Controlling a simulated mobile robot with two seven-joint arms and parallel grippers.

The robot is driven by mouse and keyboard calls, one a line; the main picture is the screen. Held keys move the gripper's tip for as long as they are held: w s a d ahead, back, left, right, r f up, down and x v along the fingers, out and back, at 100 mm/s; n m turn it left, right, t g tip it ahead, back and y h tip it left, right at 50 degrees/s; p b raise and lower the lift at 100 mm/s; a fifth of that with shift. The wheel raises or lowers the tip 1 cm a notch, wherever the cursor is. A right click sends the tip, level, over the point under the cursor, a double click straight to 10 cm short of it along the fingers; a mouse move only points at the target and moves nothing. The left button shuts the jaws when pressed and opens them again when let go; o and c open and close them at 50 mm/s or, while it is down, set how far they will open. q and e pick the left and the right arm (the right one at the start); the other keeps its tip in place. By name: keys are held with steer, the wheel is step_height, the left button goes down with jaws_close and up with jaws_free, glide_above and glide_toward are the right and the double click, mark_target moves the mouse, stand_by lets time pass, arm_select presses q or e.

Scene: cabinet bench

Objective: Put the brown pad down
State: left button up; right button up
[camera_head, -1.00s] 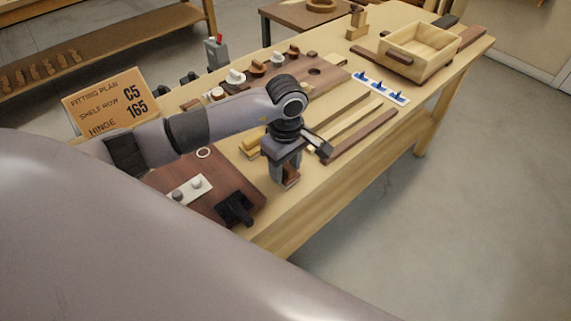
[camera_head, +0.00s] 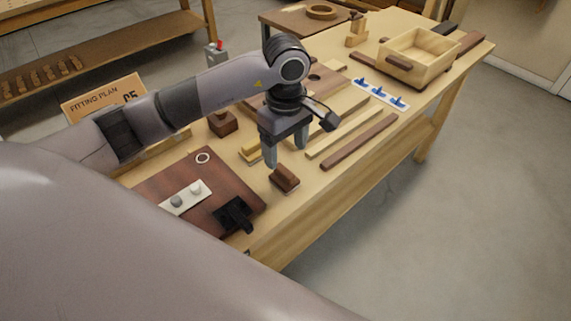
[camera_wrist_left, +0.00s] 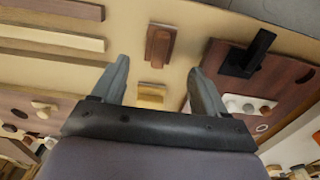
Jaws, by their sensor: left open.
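The brown pad (camera_head: 285,177) lies on the bench top near its front edge, just right of the dark brown board. My left gripper (camera_head: 285,160) is open and empty above the bench, a little above and behind the pad. In the left wrist view the pad (camera_wrist_left: 159,46) shows on the bench beyond the open fingertips (camera_wrist_left: 158,75), apart from both. My right gripper is not in view.
A dark brown board (camera_head: 165,180) with a white plate and a black handle lies left of the pad. Long strips (camera_head: 358,141) lie to the right. A yellow block (camera_head: 251,150) sits behind. A wooden drawer box (camera_head: 420,55) stands farther back.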

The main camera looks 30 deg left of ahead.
mark_target(286, 172)
arm_select(q)
steer(key=shift+r, duration=2.05)
